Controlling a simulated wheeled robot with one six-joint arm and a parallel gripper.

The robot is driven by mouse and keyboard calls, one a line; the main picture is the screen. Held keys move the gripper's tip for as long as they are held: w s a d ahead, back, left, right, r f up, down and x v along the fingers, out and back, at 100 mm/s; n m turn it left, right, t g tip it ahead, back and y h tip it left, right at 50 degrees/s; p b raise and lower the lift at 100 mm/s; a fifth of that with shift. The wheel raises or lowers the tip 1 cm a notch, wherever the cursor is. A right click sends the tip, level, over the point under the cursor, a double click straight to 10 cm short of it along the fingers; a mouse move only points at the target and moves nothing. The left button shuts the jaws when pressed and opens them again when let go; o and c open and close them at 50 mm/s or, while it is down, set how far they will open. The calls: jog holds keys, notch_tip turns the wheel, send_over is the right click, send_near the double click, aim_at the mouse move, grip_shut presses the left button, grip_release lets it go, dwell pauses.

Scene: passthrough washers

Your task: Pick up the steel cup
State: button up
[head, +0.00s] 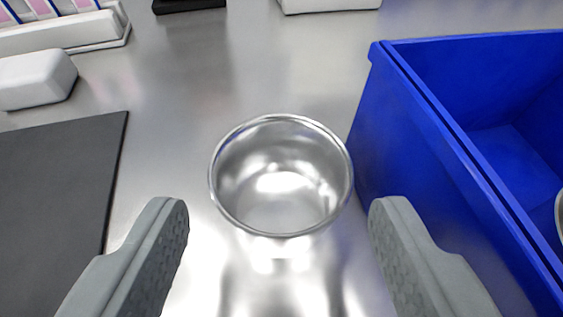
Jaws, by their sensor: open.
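The steel cup (281,178) is a shiny, round metal cup standing upright on the steel counter, in the middle of the head view. It looks empty inside. My gripper (277,222) is open, with one grey finger to the lower left of the cup and the other to its lower right. The fingers appear apart from the cup, with nothing held between them.
A blue bin (440,150) stands close on the cup's right, with part of a metal item at the right edge. A dark mat (60,180) lies on the left. A white block (36,79) and a rack (65,32) are at the back left.

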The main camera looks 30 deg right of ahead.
aim_at(281, 143)
jog(key=x, duration=0.3)
jog(key=shift+w+d+f, duration=0.15)
jog(key=shift+w+d, duration=0.05)
jog(key=shift+w, duration=0.1)
jog(key=c, duration=0.6)
